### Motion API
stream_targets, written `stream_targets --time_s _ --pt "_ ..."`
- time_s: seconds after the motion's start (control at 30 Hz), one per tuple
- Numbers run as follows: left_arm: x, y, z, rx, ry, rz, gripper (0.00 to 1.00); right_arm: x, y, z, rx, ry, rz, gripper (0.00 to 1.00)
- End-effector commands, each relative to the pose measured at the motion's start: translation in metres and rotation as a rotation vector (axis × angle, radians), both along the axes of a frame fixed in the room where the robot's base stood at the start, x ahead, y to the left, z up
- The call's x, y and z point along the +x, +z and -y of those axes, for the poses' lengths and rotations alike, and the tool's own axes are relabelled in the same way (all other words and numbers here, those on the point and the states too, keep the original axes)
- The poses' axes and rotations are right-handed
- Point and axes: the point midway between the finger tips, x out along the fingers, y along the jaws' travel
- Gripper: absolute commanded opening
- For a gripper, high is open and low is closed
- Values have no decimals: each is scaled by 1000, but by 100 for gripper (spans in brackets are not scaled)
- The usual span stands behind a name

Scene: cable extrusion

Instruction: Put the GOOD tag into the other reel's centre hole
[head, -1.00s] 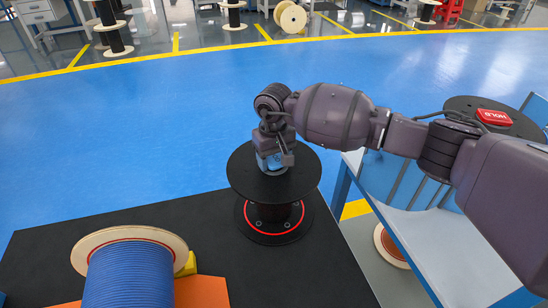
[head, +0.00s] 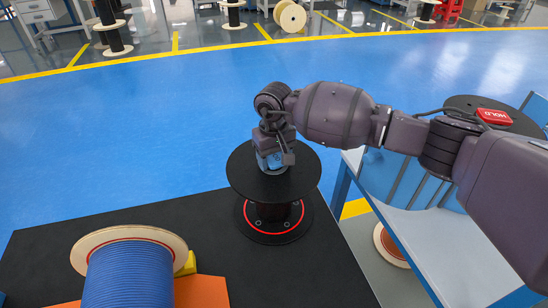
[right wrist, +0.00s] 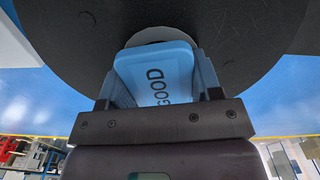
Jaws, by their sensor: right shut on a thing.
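The blue GOOD tag (right wrist: 160,76) is between the fingers of my right gripper (right wrist: 160,90), its lettering facing the wrist camera. In the head view my right gripper (head: 270,160) is shut on it above the middle of the upright black reel (head: 245,182). The reel's flange fills the top of the right wrist view (right wrist: 255,45). A pale round part shows at the flange's middle, just behind the tag's far end. The tag covers the centre hole; I cannot tell if its end is inside. My left gripper is not in view.
A red HOLD tag (head: 495,117) lies on another black reel (head: 465,104) at the right, by a blue-and-grey cart (head: 430,210). A wooden reel of blue cable (head: 130,275) lies at the front left of the black surface (head: 50,250). Blue floor lies beyond.

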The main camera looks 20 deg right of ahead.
Motion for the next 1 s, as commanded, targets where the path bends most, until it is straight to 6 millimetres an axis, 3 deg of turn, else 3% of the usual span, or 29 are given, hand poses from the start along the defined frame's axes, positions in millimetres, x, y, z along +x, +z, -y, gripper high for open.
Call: stream_targets --time_s 1.0 --pt "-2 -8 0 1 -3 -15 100 -2 -25 1 -3 -1 -10 35"
